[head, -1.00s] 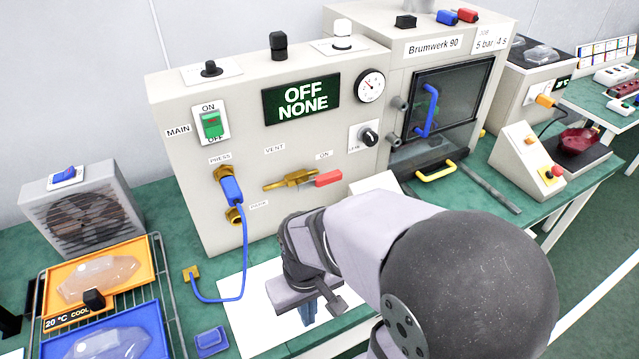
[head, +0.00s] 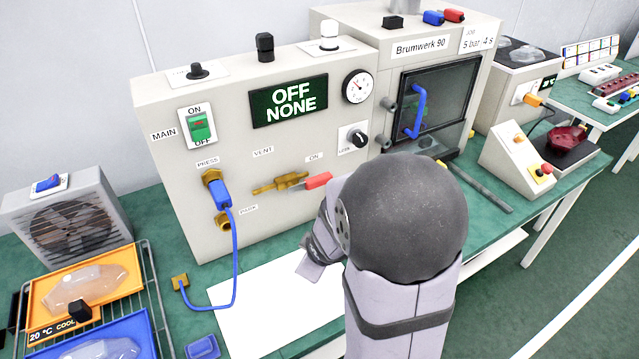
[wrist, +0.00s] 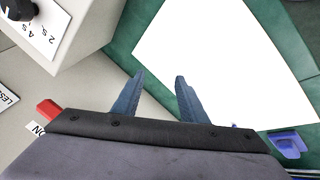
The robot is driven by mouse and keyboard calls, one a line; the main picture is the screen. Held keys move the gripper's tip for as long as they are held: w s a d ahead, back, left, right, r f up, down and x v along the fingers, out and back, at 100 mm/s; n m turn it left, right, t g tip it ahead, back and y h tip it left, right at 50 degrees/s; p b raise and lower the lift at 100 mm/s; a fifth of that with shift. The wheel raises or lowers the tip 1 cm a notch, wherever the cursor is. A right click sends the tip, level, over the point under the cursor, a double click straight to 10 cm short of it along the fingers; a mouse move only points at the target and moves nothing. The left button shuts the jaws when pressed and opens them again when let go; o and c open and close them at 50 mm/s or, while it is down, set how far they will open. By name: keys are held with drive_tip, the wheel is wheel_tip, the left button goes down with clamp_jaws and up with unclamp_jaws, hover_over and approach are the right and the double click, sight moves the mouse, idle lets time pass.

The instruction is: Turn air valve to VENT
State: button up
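The air valve (head: 279,184) is a brass body on the front of the beige panel, with a red handle (head: 318,180) pointing right toward the ON label (head: 314,157). The VENT label (head: 263,152) is at its upper left. In the wrist view part of the red handle (wrist: 47,109) shows at the left edge, beside my gripper's body. My gripper (wrist: 157,97) has its two blue fingers apart with nothing between them, over the panel's lower front and the bench. In the head view my arm hides the fingers; the wrist is right of and below the valve.
A blue plug and hose (head: 233,240) hang left of the valve. A white sheet (head: 265,305) lies on the green bench below. The wrist view shows a beige box with a black knob (wrist: 18,8) at upper left. My arm covers the bench right of the sheet.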

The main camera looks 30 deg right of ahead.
sight(322, 184)
drive_tip(key=w+d+n+t+b, duration=0.1)
drive_tip(key=w+d+n+t, duration=0.3)
drive_tip(key=w+n, duration=0.15)
drive_tip(key=d+r+n+t+y+b, duration=0.2)
drive_tip(key=d+r+n+t, duration=0.35)
drive_tip(key=r+t, duration=0.3)
drive_tip(key=shift+g, duration=0.35)
drive_tip(key=shift+w+a+r+p, duration=0.15)
drive_tip(key=shift+w+p, duration=0.3)
drive_tip(key=shift+w, duration=0.85)
drive_tip(key=shift+w+a+r+p, duration=0.15)
drive_tip(key=shift+w+p, duration=0.25)
drive_tip(key=shift+w, duration=0.85)
drive_tip(key=shift+w+a+r+p, duration=0.15)
drive_tip(key=shift+w+p, duration=0.3)
drive_tip(key=shift+w, duration=0.85)
drive_tip(key=shift+d, duration=0.1)
clamp_jaws()
